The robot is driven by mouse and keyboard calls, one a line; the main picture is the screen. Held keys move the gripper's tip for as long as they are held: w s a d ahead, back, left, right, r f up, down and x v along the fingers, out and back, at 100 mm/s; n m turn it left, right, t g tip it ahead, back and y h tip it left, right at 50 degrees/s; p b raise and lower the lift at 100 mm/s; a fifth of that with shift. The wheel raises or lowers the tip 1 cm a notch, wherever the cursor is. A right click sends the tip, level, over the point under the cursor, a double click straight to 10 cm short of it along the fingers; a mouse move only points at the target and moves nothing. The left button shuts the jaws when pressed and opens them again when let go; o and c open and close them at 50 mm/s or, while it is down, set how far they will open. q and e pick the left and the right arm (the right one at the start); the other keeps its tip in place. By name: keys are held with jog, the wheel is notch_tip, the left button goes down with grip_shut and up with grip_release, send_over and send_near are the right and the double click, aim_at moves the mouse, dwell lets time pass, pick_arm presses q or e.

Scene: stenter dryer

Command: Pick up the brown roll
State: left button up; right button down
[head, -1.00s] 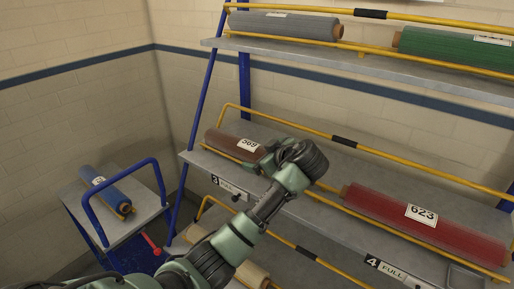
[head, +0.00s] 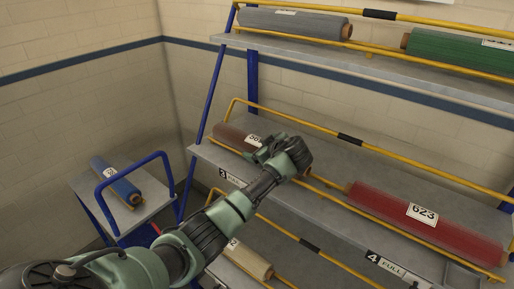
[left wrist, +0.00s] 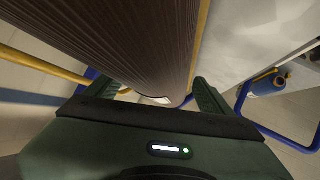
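The brown roll (head: 228,136) lies on the left part of the middle shelf, behind a yellow rail. Its white label is partly hidden by my left gripper (head: 265,147), which is at the roll's right part. In the left wrist view the ribbed brown roll (left wrist: 135,40) fills the upper left, very close. The two fingers of my left gripper (left wrist: 155,95) stand apart, with the roll reaching into the space between them. I cannot tell whether they touch it. My right gripper is not in view.
A red roll (head: 420,215) lies to the right on the middle shelf (head: 335,205). Grey (head: 290,23) and green (head: 455,47) rolls lie on the top shelf, a beige roll (head: 247,260) below. A blue cart (head: 150,203) holding a blue roll (head: 117,183) stands left.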

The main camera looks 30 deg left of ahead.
pick_arm(q)
jog(key=c, duration=1.5)
jog(key=shift+r, duration=0.1)
grip_shut()
jog(key=shift+w, duration=0.1)
